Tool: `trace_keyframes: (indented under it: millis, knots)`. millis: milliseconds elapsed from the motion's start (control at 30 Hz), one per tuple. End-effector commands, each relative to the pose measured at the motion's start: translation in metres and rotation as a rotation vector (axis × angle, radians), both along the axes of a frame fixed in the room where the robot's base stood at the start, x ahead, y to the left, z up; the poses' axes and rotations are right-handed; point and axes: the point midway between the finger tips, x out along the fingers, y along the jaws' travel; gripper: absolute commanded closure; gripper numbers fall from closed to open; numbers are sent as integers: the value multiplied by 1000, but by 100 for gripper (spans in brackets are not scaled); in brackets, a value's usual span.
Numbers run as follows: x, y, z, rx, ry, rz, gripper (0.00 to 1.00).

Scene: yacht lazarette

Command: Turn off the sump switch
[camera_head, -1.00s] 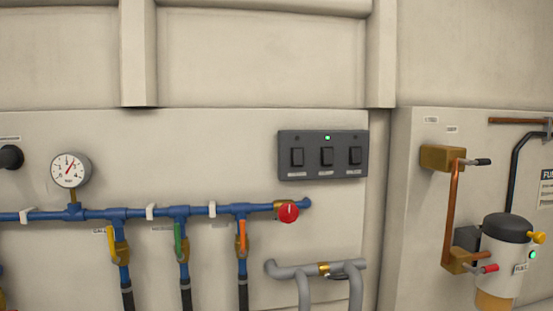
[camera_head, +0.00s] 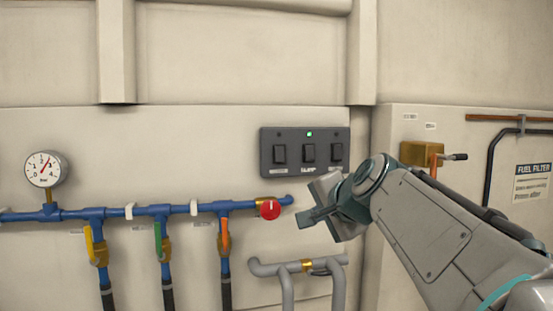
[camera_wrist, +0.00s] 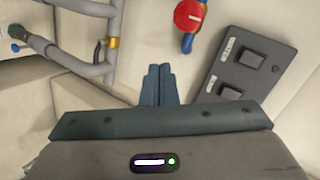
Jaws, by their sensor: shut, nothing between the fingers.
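The dark grey switch panel (camera_head: 291,168) is on the wall in the head view, with three black rocker switches in a row. The middle one, the sump switch (camera_head: 308,152), has a green light lit above it; no other lit light shows on the panel. My gripper (camera_head: 302,219) is below the panel in the head view, shut and empty, apart from the switches. In the wrist view the panel (camera_wrist: 214,76) is at the right, turned and partly cut off, with two rockers showing. The shut fingers (camera_wrist: 160,70) point at bare wall left of it.
A red knob (camera_head: 270,210) ends the blue pipe (camera_head: 130,211), close left of my gripper. Grey pipes (camera_head: 285,268) run below it. A brass block (camera_head: 420,154) with a lever juts out right of the panel. The wall above the panel is clear.

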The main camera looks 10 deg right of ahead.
Motion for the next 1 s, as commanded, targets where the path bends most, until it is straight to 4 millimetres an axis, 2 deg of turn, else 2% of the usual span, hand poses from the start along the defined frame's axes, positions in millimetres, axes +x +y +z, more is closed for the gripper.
trace_keyframes:
  millis: [33, 100, 200, 300, 400, 767, 867, 1000]
  knots:
    - [7, -14, 28, 64, -65, -55, 100]
    - [11, -28, 62, 151, -144, -114, 100]
    - [14, -42, 95, 238, -223, -166, 100]
    - [14, -48, 113, 286, -265, -191, 100]
    - [14, -51, 119, 302, -279, -199, 100]
    - [17, -50, 117, 300, -277, -196, 100]
    - [27, -50, 116, 300, -275, -197, 100]
    - [52, -50, 111, 300, -274, -196, 100]
